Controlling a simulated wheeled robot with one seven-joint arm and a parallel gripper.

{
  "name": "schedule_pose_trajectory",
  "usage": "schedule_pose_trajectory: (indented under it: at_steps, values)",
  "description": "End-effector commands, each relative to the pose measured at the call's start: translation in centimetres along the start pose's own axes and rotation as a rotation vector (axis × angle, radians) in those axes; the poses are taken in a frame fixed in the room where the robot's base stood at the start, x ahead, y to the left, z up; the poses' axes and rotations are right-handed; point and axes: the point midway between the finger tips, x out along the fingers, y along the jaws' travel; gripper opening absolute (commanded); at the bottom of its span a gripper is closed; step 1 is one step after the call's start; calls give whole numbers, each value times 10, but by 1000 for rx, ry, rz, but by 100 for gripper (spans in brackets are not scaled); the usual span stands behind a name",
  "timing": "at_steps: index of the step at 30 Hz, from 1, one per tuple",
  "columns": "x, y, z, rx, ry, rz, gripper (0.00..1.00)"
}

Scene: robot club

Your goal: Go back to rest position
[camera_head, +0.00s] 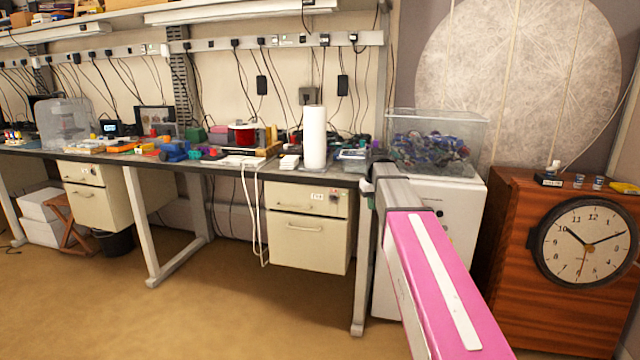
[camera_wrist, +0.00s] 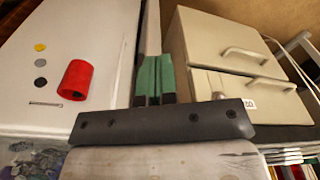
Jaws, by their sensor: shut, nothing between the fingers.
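My gripper (camera_wrist: 152,78) shows in the wrist view, its two green-padded fingers closed together with nothing between them. It is beside a white panel on the left and a cream drawer cabinet on the right of that view. In the head view my pink arm reaches forward from the lower right towards the gap between the workbench and the white cabinet. The gripper fingers cannot be made out there.
The workbench (camera_head: 232,166) carries tools, a white roll (camera_head: 314,137) and colourful parts. A drawer cabinet (camera_head: 308,243) hangs below. The white cabinet (camera_head: 455,206) bears a clear bin (camera_head: 470,122). A wooden cabinet with a clock (camera_head: 587,242) stands right. The floor (camera_head: 230,315) is clear at front left.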

Motion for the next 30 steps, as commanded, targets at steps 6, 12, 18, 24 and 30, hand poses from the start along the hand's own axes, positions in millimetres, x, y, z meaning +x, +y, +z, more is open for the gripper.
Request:
schedule_pose_trajectory:
  at_steps: [6,12,18,24,30]
  values:
    - [64,-6,48,34,-21,2,0]
    - [115,-12,92,64,-38,4,0]
    - [159,-19,138,94,-54,7,0]
    - [198,-26,186,122,-70,11,0]
    - [229,-33,234,150,-85,16,0]
